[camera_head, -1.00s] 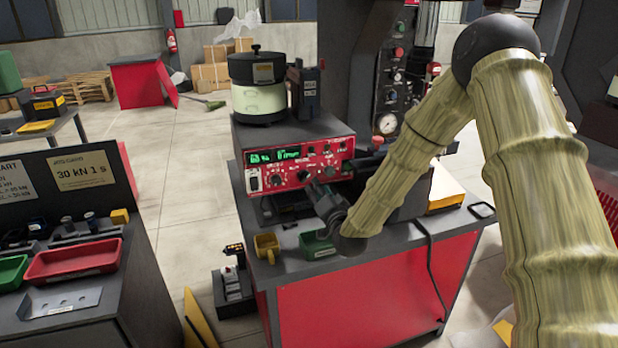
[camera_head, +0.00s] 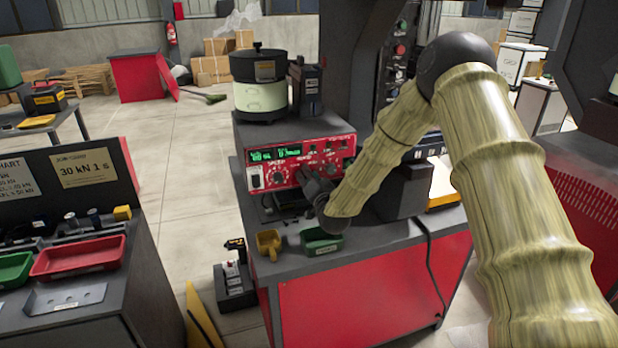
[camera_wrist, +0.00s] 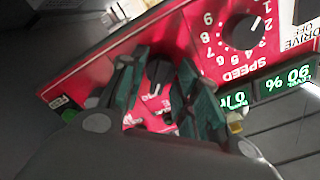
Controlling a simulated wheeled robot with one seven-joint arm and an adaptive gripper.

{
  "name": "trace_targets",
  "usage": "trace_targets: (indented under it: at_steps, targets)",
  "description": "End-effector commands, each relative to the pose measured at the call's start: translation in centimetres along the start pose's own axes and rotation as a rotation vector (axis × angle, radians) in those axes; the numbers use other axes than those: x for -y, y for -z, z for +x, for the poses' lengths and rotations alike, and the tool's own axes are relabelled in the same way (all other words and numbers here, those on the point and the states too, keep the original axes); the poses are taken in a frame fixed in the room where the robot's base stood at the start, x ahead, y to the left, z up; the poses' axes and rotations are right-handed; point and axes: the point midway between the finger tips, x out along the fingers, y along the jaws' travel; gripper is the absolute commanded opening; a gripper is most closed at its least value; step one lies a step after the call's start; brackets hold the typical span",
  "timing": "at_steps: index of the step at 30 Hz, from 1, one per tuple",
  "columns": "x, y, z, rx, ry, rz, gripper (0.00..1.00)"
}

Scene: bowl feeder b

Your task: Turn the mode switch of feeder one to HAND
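The feeder (camera_head: 259,97) is a bowl unit on a dark box with a red control panel (camera_head: 261,156) and green displays. In the wrist view the panel appears upside down, with a black rotary knob (camera_wrist: 158,75) and a numbered SPEED dial (camera_wrist: 241,31) to its right. The label by the knob is too blurred to read. My gripper (camera_wrist: 155,92) is open, its two dark green fingers on either side of the knob with gaps showing. Whether the fingertips reach past its face I cannot tell. In the head view my gripper (camera_head: 308,176) is at the panel's lower right, hiding part of it.
A yellow cup (camera_head: 268,243) and a green tray (camera_head: 320,241) sit on the front of the bench, below my gripper. A dark box (camera_head: 403,190) stands on the bench right of my forearm. A side table with a red tray (camera_head: 78,258) is at the left.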

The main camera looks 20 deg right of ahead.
Motion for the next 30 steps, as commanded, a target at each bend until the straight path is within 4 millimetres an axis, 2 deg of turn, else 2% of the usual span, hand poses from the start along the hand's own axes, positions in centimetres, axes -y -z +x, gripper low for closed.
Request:
trace_targets:
  at_steps: [1, 3, 4, 17, 30]
  targets:
    - [0.01, -0.02, 0.00, 0.000, 0.000, 0.000, 0.19]
    - [0.01, -0.01, -0.01, 0.000, 0.000, 0.000, 0.07]
    - [0.01, -0.01, -0.01, 0.000, 0.000, 0.000, 0.05]
    - [-0.16, 0.02, 0.00, -0.003, 0.000, -0.083, 0.05]
    - [-0.16, -0.17, 0.00, -0.002, 0.001, -0.453, 0.04]
